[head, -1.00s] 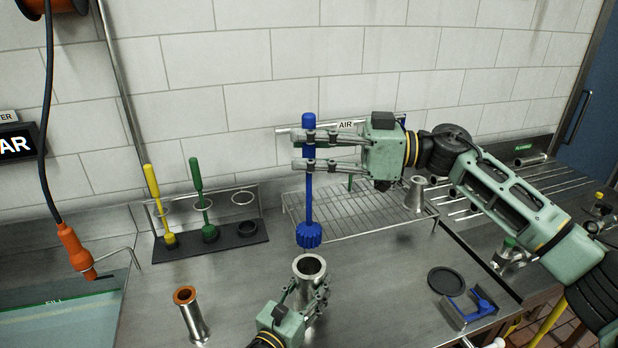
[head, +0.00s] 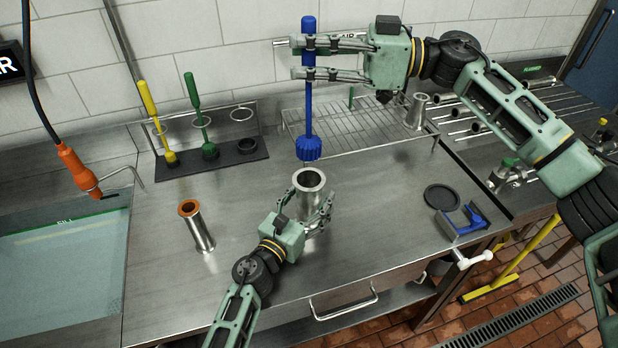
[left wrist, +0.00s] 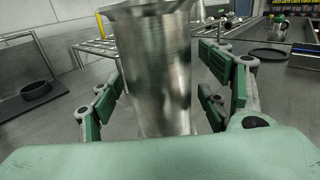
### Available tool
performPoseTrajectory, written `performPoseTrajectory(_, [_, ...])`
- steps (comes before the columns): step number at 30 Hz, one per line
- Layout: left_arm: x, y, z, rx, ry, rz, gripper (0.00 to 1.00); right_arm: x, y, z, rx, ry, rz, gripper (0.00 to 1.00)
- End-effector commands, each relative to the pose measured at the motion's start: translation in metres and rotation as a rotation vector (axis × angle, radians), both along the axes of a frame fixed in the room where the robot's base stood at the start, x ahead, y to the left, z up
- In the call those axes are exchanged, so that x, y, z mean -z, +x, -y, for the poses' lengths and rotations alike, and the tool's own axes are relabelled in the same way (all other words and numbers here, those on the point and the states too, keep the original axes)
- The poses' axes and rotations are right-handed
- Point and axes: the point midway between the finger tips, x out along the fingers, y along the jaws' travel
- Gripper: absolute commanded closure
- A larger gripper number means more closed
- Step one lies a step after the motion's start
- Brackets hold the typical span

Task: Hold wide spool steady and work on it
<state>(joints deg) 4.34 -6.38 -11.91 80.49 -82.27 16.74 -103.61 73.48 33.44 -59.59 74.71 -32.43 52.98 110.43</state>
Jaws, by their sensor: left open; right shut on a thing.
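The wide spool (head: 309,184), a steel tube with a flared open top, stands upright on the steel counter. My left gripper (head: 318,212) is at it from the front, open, with its fingers on either side. In the left wrist view the spool (left wrist: 158,75) stands between the green finger pads, with a gap visible at the right. My right gripper (head: 308,58) is shut on the handle of a blue brush (head: 308,115). The brush hangs upright, its bristle head just above the spool's mouth.
A narrower spool (head: 197,227) with an orange inner rim stands left. A rack (head: 235,160) holds a yellow brush (head: 150,105) and a green brush (head: 196,105). A wire rack (head: 350,135) lies behind.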

Motion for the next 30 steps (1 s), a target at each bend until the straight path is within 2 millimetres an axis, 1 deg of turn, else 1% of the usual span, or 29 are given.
performPoseTrajectory(4, [0.001, -0.004, -0.003, -0.001, 0.001, 0.000, 0.30, -0.001, 0.000, 0.000, 0.000, 0.001, 0.001, 1.00])
performPoseTrajectory(7, [0.002, -0.016, -0.010, -0.002, 0.004, -0.001, 0.30, -0.001, 0.000, 0.000, 0.000, 0.001, 0.001, 1.00])
performPoseTrajectory(15, [0.002, -0.067, -0.037, 0.000, 0.002, -0.002, 0.30, -0.001, 0.000, 0.000, 0.000, 0.001, 0.001, 1.00])
performPoseTrajectory(18, [0.001, -0.083, -0.046, 0.000, 0.001, -0.003, 0.30, -0.001, 0.000, 0.000, 0.000, 0.001, 0.001, 1.00])
performPoseTrajectory(21, [0.001, -0.094, -0.052, 0.000, 0.000, -0.002, 0.30, -0.001, 0.000, 0.000, 0.000, 0.001, 0.001, 1.00])
performPoseTrajectory(24, [0.001, -0.102, -0.056, 0.000, 0.000, -0.001, 0.30, -0.001, 0.000, 0.000, 0.000, 0.001, 0.001, 1.00])
performPoseTrajectory(30, [0.000, -0.105, -0.059, 0.000, 0.000, 0.000, 0.30, -0.001, 0.000, 0.000, 0.000, 0.001, 0.001, 1.00])
